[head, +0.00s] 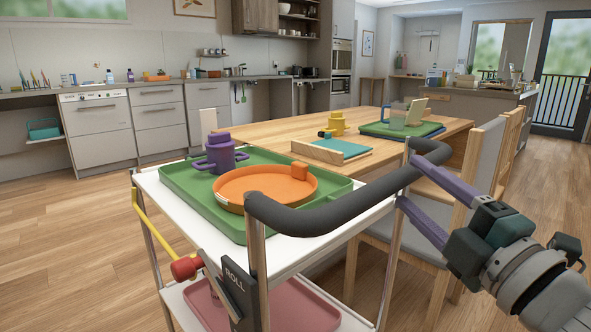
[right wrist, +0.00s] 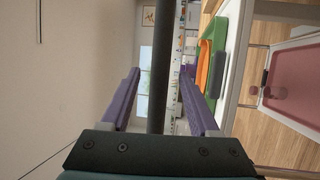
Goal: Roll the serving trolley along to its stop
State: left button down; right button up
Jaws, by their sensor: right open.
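The serving trolley has a white top (head: 150,183) and a dark padded handle (head: 335,215) along its near side. A black plate marked ROLL (head: 238,295) is on its near post, beside a red knob (head: 186,267). My right gripper (head: 403,178) is at the right part of the handle, its purple fingers open. In the right wrist view the handle (right wrist: 160,70) runs between the two fingers, with a gap visible on both sides. My left gripper is not in view. The trolley's stop cannot be made out.
A green tray (head: 185,192) on the trolley carries a purple pot (head: 221,155) and an orange round tray (head: 265,187). A pink tray (head: 305,306) lies below. A wooden table (head: 270,133) and chairs (head: 470,165) stand close behind and right. Floor is open on the left.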

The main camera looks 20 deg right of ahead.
jog(key=w+r, duration=0.1)
jog(key=w, duration=0.5)
jog(key=shift+w+b, duration=0.3)
jog(key=shift+w, duration=0.05)
jog(key=shift+r, duration=0.1)
jog(key=shift+c, duration=0.2)
grip_shut()
dwell(0.8)
